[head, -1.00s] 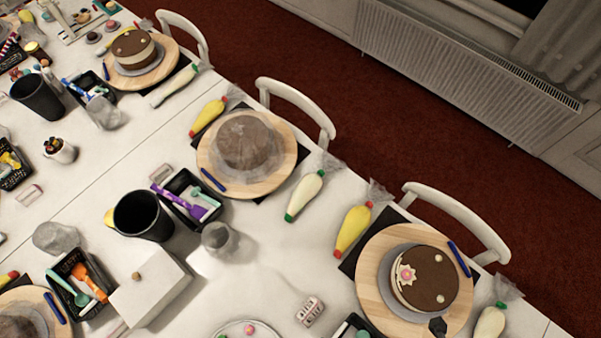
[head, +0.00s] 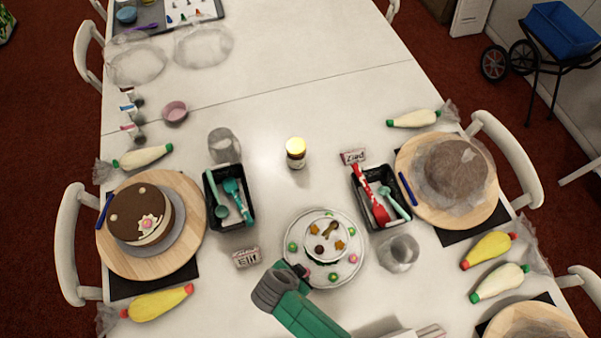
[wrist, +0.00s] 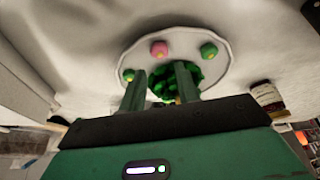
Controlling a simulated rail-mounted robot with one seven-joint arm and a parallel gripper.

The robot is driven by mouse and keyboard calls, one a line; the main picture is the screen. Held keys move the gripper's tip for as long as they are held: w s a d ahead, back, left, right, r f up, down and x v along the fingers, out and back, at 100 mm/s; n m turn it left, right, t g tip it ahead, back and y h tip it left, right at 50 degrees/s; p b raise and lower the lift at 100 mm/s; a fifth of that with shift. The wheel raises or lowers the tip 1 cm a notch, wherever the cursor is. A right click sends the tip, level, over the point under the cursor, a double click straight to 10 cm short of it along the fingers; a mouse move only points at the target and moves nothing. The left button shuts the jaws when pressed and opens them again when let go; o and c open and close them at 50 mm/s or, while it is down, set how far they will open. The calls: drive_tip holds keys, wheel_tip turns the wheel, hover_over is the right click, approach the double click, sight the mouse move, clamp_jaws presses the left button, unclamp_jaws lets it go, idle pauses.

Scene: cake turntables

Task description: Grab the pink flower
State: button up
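A white round plate (head: 291,262) stands mid-table with small green, pink and other pieces around its rim and a small decorated inner dish or cake. One pink piece (head: 353,258) sits at its right side; the pieces are too small to tell their shape. In the wrist view a pink flower-like piece (wrist: 158,48) sits on the plate between two green ones, beyond my fingertips. My gripper (wrist: 161,82) is open, its two fingers apart, with a green cluster behind them. In the head view my gripper (head: 297,268) is at the plate's lower-left edge.
A chocolate cake (head: 140,213) with a pinkish flower stands at left on a wooden turntable. The table behind the jar is fairly clear.

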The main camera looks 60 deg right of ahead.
drive_tip(key=x, duration=0.6)
drive_tip(key=shift+w+a+f+b, duration=0.1)
drive_tip(key=shift+a+b, duration=0.15)
drive_tip(key=shift+b, duration=0.05)
drive_tip(key=c, duration=0.6)
